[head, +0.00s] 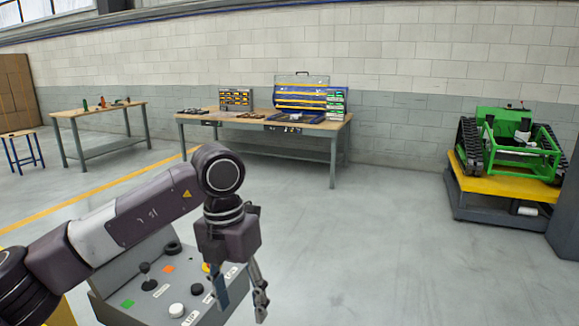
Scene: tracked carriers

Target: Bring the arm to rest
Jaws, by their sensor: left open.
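My left arm (140,212) comes in from the left and bends down at its wrist. My left gripper (242,300) is open and empty, its fingers pointing down at the right edge of a grey control box. The fingers overlap the box in the picture; I cannot tell whether they touch it. My right gripper is not in view.
The grey control box (128,311) carries a joystick, knobs and coloured patches. A workbench (260,122) with tool cases and a smaller table (98,112) stand by the wall. A green tracked machine (510,140) sits on a yellow-topped platform (480,182) at right. The floor between is clear.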

